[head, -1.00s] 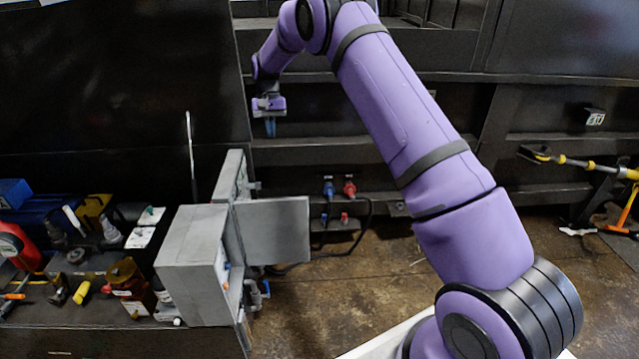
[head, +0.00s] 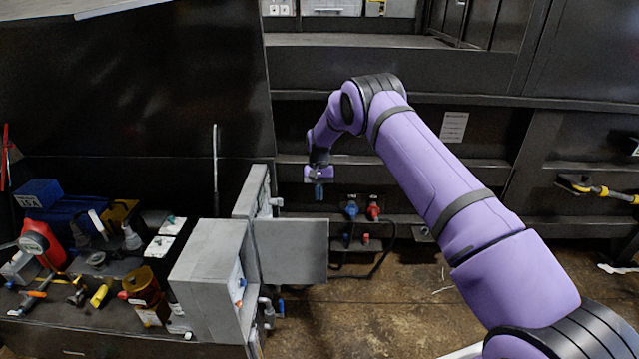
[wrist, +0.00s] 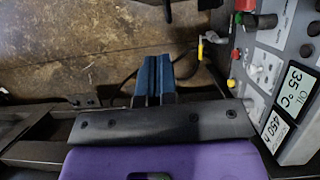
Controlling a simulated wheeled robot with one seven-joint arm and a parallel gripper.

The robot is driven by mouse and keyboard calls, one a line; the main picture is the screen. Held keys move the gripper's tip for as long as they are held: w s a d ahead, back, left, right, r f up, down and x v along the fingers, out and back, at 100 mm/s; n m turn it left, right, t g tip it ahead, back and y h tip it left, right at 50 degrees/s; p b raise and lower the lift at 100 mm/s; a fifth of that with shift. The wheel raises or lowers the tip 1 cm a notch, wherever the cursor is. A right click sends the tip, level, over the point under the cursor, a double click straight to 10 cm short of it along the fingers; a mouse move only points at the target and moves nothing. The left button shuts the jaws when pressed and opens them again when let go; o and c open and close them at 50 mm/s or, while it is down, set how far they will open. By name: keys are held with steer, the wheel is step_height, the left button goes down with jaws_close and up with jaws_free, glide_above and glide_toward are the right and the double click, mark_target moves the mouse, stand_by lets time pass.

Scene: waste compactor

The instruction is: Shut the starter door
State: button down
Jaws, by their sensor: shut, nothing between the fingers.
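A flat grey door panel (head: 291,251) stands swung open to the right of two grey boxes, a near box (head: 207,273) and a far box (head: 250,205). I cannot tell which box it hinges on. My gripper (head: 318,191) is above and slightly right of the panel's top edge in the head view, apart from it in the picture. Its blue fingers (wrist: 153,77) are shut and empty. In the wrist view a grey control face (wrist: 285,85) with buttons and displays reading 35 °C and 450 h lies right of the fingers. The door panel is not clear there.
Blue (head: 351,209) and red (head: 373,208) connectors with a black cable are on the dark frame behind. A bench (head: 95,335) at left carries tools, bottles and a red gauge. A thin upright rod (head: 215,175) stands behind the boxes. Brown floor is open right of the panel.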

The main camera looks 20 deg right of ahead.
steer(key=shift+s+a+f, duration=0.25)
steer(key=shift+s+f, duration=0.2)
steer(key=shift+s, duration=0.4)
steer(key=shift+s+a+f, duration=0.25)
steer(key=shift+s+f, duration=0.25)
steer(key=shift+s, duration=0.3)
steer(key=shift+s+a+f, duration=0.25)
steer(key=shift+s+f, duration=0.2)
steer(key=shift+s, duration=0.4)
